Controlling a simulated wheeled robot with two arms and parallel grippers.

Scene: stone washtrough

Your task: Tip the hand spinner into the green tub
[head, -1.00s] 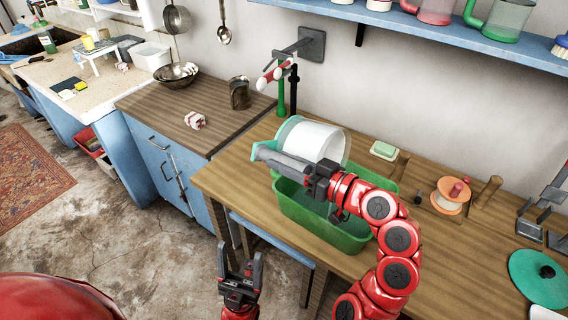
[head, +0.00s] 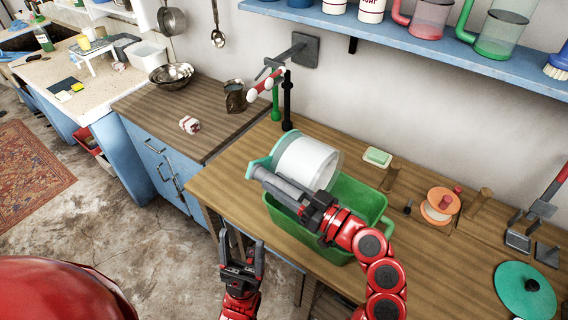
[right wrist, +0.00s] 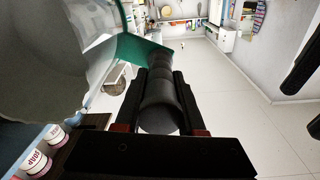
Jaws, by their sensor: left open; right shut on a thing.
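The hand spinner (head: 308,163) is a clear drum with a white inside, a teal rim and a dark grey handle. It lies tipped on its side above the green tub (head: 345,247), its end turned to the right. It covers part of the tub's inside, and I cannot see anything coming out. My right gripper (head: 290,193) is shut on the handle. In the right wrist view, the dark handle (right wrist: 160,105) is between its fingers and the drum (right wrist: 45,55) is at the left. My left gripper (head: 241,247) is open and empty, low in front of the counter.
A tap (head: 265,85) reaches out from the wall behind the tub. To the tub's right are a soap dish (head: 377,157), an orange and white spool (head: 440,205) and a teal lid (head: 526,290). A blue shelf (head: 400,38) hangs above. A metal jug (head: 235,96) stands on the left counter.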

